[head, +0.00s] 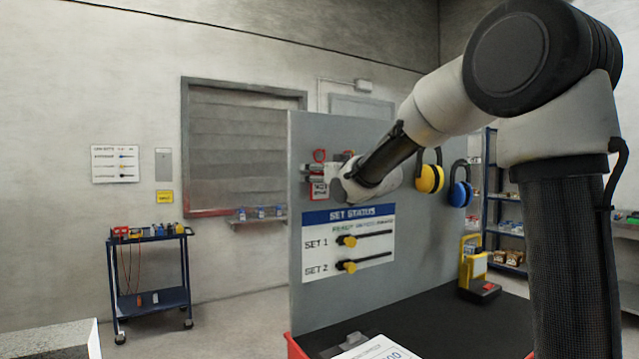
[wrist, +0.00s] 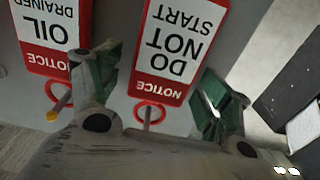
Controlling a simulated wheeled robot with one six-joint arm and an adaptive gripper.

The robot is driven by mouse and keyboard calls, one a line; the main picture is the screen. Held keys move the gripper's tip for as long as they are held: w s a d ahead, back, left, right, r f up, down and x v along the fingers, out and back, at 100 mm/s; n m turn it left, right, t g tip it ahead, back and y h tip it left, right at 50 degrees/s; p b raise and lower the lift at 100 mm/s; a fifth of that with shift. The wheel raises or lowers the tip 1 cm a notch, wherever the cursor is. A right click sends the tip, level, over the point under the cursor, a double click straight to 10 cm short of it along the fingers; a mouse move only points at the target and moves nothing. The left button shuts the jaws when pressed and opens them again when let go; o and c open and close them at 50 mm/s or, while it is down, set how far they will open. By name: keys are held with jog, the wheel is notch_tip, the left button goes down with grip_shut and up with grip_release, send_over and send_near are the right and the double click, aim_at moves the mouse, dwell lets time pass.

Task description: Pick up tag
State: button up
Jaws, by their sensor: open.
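In the wrist view, which looks upside down, a red and white NOTICE tag reading DO NOT START (wrist: 172,45) hangs from a red ring (wrist: 150,113) against the grey board. A second tag, OIL DRAINED (wrist: 45,35), hangs to its left. My gripper (wrist: 160,92) is open. Its two green-padded fingers stand either side of the DO NOT START tag's ring end, with visible gaps. In the head view, my gripper (head: 335,181) is at the board's upper left and partly hides the tags; part of one tag (head: 319,190) shows beside it.
The grey board (head: 420,235) carries a SET STATUS panel (head: 348,243) below my gripper, and yellow (head: 430,178) and blue (head: 460,193) ear defenders to the right. A yellow work lamp (head: 473,265) stands on the dark bench top. A blue cart (head: 152,272) stands at left.

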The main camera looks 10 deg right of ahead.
jog(key=shift+c, duration=0.2)
jog(key=c, duration=1)
jog(key=shift+r, duration=0.65)
jog(key=v, duration=1.8)
jog(key=shift+r, duration=0.25)
jog(key=shift+r, duration=0.55)
jog(key=shift+s, duration=0.1)
